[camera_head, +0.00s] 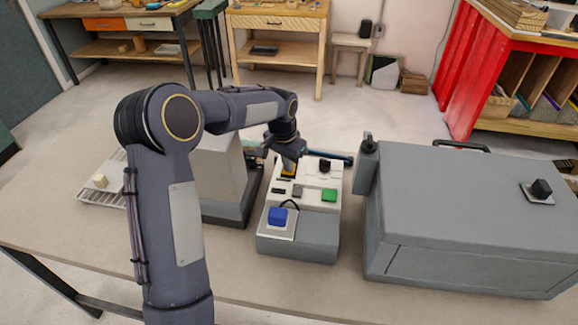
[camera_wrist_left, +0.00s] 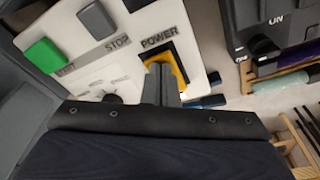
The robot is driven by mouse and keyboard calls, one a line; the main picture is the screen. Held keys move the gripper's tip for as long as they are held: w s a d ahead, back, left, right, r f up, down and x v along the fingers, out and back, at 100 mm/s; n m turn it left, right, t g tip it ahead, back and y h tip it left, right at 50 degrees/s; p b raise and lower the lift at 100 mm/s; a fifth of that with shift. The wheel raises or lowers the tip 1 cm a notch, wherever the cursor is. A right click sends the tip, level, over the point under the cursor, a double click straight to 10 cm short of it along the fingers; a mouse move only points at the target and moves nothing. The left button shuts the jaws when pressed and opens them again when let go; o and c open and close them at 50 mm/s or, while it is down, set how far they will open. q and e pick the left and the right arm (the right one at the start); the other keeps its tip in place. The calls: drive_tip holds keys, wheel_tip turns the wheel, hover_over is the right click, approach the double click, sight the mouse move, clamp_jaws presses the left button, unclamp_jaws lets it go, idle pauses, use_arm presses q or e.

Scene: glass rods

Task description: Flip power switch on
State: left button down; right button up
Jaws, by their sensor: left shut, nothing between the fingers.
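The control panel (camera_head: 312,206) is a grey box with a sloped white top on the table. Its power switch sits in a yellow surround (camera_wrist_left: 181,75) under the printed word POWER in the left wrist view. The surround also shows as a small yellow patch in the head view (camera_head: 289,170). My left gripper (camera_head: 290,158) is shut and empty, its fingertips (camera_wrist_left: 160,76) right over the yellow surround. The fingers hide most of the switch, so I cannot tell its position or whether they touch it. My right gripper is not in view.
A green START button (camera_wrist_left: 45,55) and grey STOP button (camera_wrist_left: 97,20) are close by. A blue button (camera_head: 278,215) is at the panel's front. A large grey machine (camera_head: 470,200) stands right, another grey machine (camera_head: 219,175) left. A small rack (camera_head: 100,193) lies at far left.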

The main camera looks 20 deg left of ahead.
use_arm(q)
wheel_tip(320, 180, up, 7)
drive_tip(key=p, duration=0.5)
idle(0.4)
drive_tip(key=shift+f, duration=0.1)
idle(0.3)
